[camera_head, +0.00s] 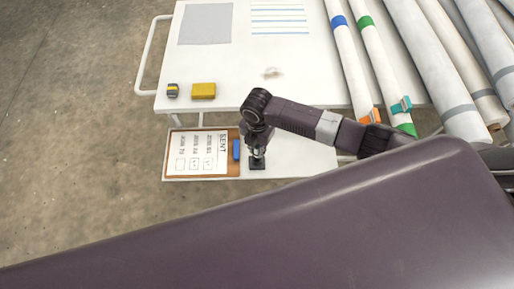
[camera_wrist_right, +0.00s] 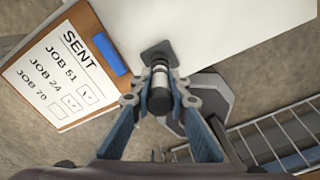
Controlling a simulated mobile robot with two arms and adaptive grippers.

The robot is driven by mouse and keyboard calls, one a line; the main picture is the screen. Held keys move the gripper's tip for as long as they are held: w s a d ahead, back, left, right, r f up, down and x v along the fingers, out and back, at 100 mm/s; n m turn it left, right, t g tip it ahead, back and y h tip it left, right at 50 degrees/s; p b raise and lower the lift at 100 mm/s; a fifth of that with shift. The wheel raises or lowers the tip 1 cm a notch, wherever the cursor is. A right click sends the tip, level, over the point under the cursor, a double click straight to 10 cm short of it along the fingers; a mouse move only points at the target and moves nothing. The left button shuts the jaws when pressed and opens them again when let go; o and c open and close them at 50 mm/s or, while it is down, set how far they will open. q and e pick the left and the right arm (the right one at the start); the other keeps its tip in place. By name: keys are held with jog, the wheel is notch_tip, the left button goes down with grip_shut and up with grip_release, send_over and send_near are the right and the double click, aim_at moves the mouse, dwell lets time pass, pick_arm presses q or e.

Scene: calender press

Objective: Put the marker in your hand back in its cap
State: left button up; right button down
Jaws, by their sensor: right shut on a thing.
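My right gripper (camera_head: 257,152) points down over the shelf at the front of the table. In the right wrist view its fingers (camera_wrist_right: 160,100) are shut on the marker (camera_wrist_right: 159,101), a short dark cylinder seen nearly end-on. Pale and dark bands show at the marker's far end. A small black square base (camera_head: 257,166) lies on the shelf right below; in the right wrist view the base (camera_wrist_right: 153,48) sits just beyond the marker. The cap is hidden or cannot be told apart, and I cannot tell whether marker and base touch. My left gripper is not in view.
A clipboard (camera_head: 172,154) with a "SENT" job list and a blue bar (camera_head: 237,149) lies left of the base. The white table (camera_head: 230,60) behind holds a yellow block (camera_head: 203,91) and a tape measure (camera_head: 172,90). Bare shelf (camera_head: 300,165) is right.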

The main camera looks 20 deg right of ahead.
jog(key=shift+f+b, duration=0.45)
jog(key=shift+f, duration=0.25)
